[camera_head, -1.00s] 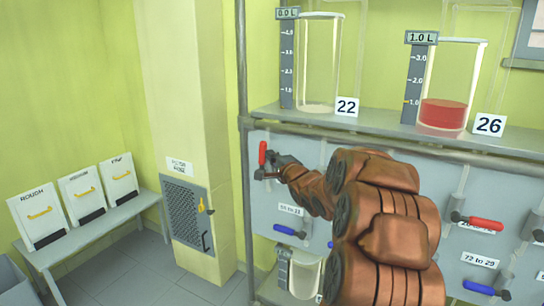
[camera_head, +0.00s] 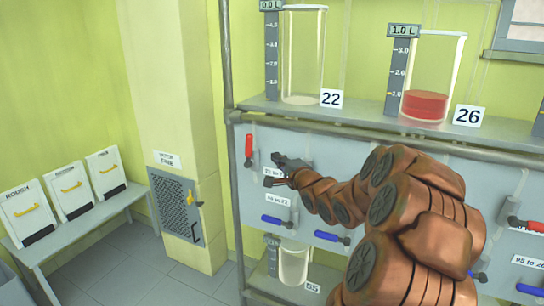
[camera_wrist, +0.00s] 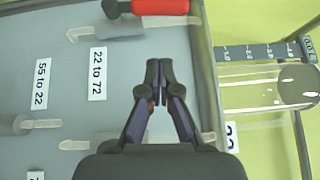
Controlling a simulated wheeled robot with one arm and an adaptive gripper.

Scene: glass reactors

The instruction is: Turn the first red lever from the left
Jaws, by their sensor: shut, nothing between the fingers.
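The first red lever from the left (camera_head: 248,149) stands upright on the grey panel, near its left edge. It also shows at the top edge of the wrist view (camera_wrist: 160,6), partly cut off. My gripper (camera_head: 278,161) is to the right of this lever, apart from it. In the wrist view, my gripper (camera_wrist: 159,66) has its fingertips together and empty, with a gap between them and the lever. Part of the panel is hidden behind my arm. Another red lever (camera_head: 522,224) lies sideways at the right.
Blue levers (camera_head: 277,220) sit lower on the panel. Glass vessel 22 (camera_head: 303,55) and vessel 26 with red liquid (camera_head: 426,105) stand on the shelf above (camera_head: 360,128). A grey upright pole (camera_head: 229,170) borders the panel's left side. A bench with white boxes (camera_head: 68,190) is far left.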

